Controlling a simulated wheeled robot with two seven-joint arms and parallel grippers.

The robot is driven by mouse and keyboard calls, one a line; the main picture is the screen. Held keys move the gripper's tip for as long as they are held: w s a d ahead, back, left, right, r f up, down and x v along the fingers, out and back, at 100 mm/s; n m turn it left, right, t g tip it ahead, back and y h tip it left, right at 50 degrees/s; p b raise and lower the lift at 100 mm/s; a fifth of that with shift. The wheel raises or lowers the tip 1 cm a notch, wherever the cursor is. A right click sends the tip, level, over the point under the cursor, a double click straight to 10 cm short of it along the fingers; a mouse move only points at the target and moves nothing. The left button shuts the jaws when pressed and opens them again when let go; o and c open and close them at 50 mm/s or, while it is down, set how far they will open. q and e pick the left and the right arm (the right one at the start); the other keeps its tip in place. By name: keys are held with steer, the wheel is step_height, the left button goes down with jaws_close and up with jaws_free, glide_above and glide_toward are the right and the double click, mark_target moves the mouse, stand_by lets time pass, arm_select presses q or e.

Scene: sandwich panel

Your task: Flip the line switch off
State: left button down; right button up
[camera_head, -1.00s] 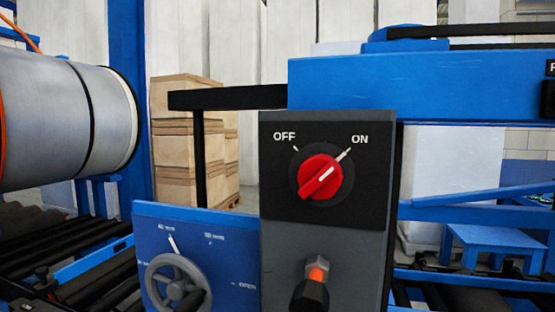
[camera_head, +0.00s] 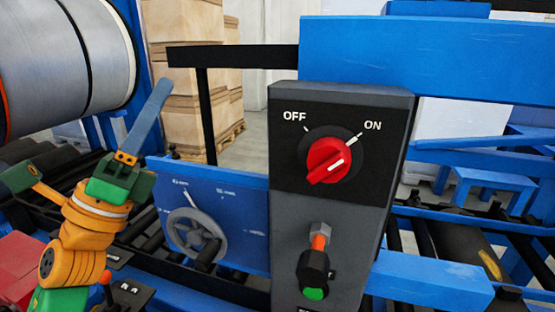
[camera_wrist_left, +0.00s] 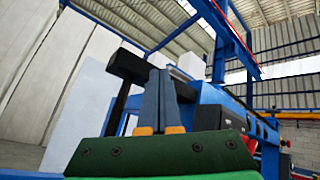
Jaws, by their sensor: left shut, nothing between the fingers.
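The line switch is a red rotary knob (camera_head: 328,160) on the black face of a grey control box (camera_head: 391,180), right of centre in the head view. Its white mark points up and right to the ON label; OFF is printed at upper left. My left gripper (camera_head: 162,88) has come in from the left, pointing up, with its blue-grey fingers shut and empty. It is well left of the knob and apart from it. My right gripper is not in view.
A blue panel with a grey handwheel (camera_head: 195,235) stands between my left gripper and the control box. A black bar (camera_head: 230,56) crosses above it. Below the knob is an orange and black handle (camera_head: 315,262) with a green part. A big roll (camera_head: 60,70) is at left.

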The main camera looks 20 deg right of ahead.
arm_select(q)
steer(key=s+d+r+m+g+y, duration=0.1)
steer(key=s+d+r+m+g, duration=0.2)
steer(key=m+g, duration=0.45)
steer(key=s+d+r+m+g+y, duration=0.15)
steer(key=s+m+g, duration=0.35)
steer(key=m, duration=0.5)
steer(key=s+d+r+m+g, duration=0.1)
steer(key=s+d+m+g, duration=0.25)
steer(key=m+g, duration=0.35)
steer(key=s+a+m+t+y, duration=0.4)
steer(key=a+m+t+y, duration=0.3)
steer(key=m+t+y, duration=0.15)
glide_toward(310, 167)
steer(key=w+d, duration=0.3)
steer(key=w, duration=0.1)
steer(key=shift+s+d+f+y+b, duration=0.4)
steer(key=shift+s+d+f+b, duration=0.15)
steer(key=shift+s+d+f, duration=0.55)
steer(key=shift+d+f, duration=0.05)
steer(key=shift+w, duration=0.1)
